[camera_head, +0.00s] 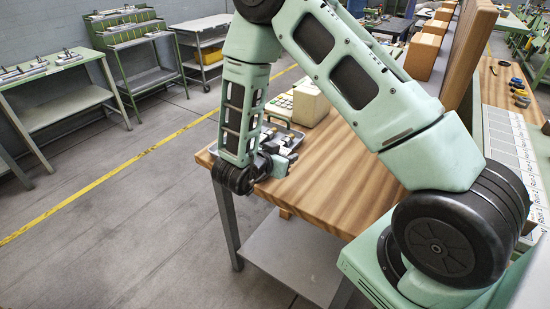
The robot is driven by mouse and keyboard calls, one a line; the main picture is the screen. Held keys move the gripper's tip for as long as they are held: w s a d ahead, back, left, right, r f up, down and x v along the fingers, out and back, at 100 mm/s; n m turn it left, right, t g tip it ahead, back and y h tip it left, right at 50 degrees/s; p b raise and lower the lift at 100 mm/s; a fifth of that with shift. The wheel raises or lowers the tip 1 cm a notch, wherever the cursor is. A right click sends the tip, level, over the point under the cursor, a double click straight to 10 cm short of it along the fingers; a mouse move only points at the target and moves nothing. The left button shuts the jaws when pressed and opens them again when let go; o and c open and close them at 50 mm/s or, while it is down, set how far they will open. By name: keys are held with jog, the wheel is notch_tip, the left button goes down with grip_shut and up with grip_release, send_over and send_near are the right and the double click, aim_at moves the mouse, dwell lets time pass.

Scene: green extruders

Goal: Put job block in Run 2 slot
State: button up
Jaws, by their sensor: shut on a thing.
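My gripper (286,158) is at the near left corner of the wooden bench, low over or beside a grey tray (298,141) with small parts. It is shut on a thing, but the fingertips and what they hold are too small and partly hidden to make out. I cannot pick out the job block for certain. I cannot surely read which label marks Run 2.
The wooden bench (335,165) carries a cream box (311,103) behind the tray. A tall wooden panel (467,50) stands between the bench and the board side. Tools (519,92) lie at the far right. Side tables (62,78) line the left wall. The floor at left is clear.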

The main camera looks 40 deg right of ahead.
aim_at(282, 185)
jog(key=shift+f+p, duration=0.65)
jog(key=shift+f, duration=3.75)
jog(key=shift+f, duration=0.15)
jog(key=o, duration=0.7)
